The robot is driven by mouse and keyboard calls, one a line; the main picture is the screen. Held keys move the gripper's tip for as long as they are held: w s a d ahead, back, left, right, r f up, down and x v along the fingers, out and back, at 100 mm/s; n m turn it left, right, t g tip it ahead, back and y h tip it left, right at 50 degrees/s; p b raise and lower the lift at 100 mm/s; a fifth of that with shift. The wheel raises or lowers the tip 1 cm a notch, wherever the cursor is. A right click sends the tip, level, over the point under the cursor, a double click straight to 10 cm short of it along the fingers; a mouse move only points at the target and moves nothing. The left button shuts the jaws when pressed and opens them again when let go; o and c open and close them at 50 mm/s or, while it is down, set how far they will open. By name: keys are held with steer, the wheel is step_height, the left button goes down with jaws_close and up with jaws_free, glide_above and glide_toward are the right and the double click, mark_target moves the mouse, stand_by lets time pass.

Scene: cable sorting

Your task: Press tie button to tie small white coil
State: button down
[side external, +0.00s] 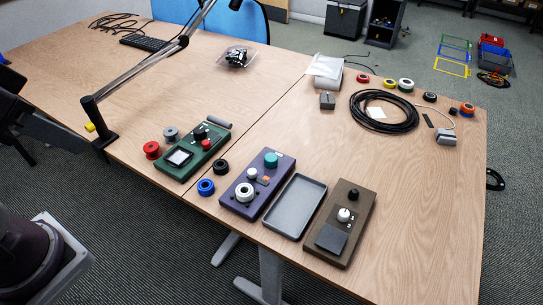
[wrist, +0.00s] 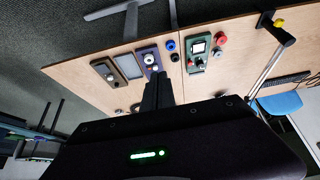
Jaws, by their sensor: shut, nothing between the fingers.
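A purple box (side external: 258,186) stands near the table's front edge. It carries a small white coil (side external: 244,192) at its near end, a white knob (side external: 252,173), a small orange button (side external: 265,179) and a large teal knob or button (side external: 271,159). No label is readable, so I cannot tell which is the tie button. In the wrist view the purple box (wrist: 143,53) lies beyond my gripper (wrist: 158,78), which partly hides it. My gripper is shut and empty, apart from the box and high above it. In the side view my gripper is out of frame.
A green box (side external: 185,160) stands left of the purple one, a grey tray (side external: 295,206) and a brown box (side external: 341,225) right. Black and blue rings (side external: 206,187) lie between the green and purple boxes. A large black cable coil (side external: 384,112) lies behind.

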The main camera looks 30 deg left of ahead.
stand_by(0.4)
steer(key=n+t+h, duration=0.3)
steer(key=n, duration=0.2)
glide_above(268, 159)
step_height(268, 159, down, 24)
steer(key=shift+r, duration=0.15)
steer(key=shift+f, duration=4.4)
steer(key=shift+f, duration=0.1)
